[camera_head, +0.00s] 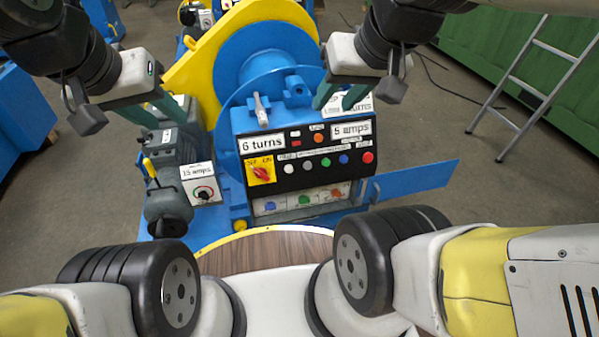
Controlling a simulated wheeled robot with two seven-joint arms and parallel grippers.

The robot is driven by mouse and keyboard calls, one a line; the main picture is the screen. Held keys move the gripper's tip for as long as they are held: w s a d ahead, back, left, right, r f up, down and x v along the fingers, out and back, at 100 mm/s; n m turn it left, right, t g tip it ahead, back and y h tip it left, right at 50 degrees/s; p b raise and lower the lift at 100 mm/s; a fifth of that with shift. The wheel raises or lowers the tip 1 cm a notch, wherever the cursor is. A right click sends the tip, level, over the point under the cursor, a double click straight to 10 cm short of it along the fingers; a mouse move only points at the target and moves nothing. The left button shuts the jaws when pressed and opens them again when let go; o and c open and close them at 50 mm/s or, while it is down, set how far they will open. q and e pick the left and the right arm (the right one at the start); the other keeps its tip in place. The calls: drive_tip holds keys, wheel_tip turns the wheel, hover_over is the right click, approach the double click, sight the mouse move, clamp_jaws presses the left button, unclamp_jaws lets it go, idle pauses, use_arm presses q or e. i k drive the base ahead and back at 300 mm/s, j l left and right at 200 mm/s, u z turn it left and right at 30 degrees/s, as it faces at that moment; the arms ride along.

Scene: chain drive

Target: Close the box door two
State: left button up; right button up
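A blue control box (240,122) stands in front of me, its sloped black panel carrying several coloured buttons. A flat blue door (412,179) sticks out to the right from the box's lower right side, swung open. My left gripper (169,122) is at the upper left, over grey machinery and away from the door. Its greenish fingers are apart and empty. My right gripper (332,106) is above the box's upper right, behind and left of the door. Its fingers are apart with nothing visible between them.
A large blue and yellow wheel (262,60) rises behind the box. Grey machinery with a dial plate (200,184) stands to its left. A ladder (540,80) leans by a green container (480,45) at right. Floor right of the door is clear.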

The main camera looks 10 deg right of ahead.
sight(392, 185)
drive_tip(key=z, duration=1.5)
drive_tip(key=i+l+u, duration=0.45)
drive_tip(key=i+l, duration=0.35)
drive_tip(key=i, duration=0.15)
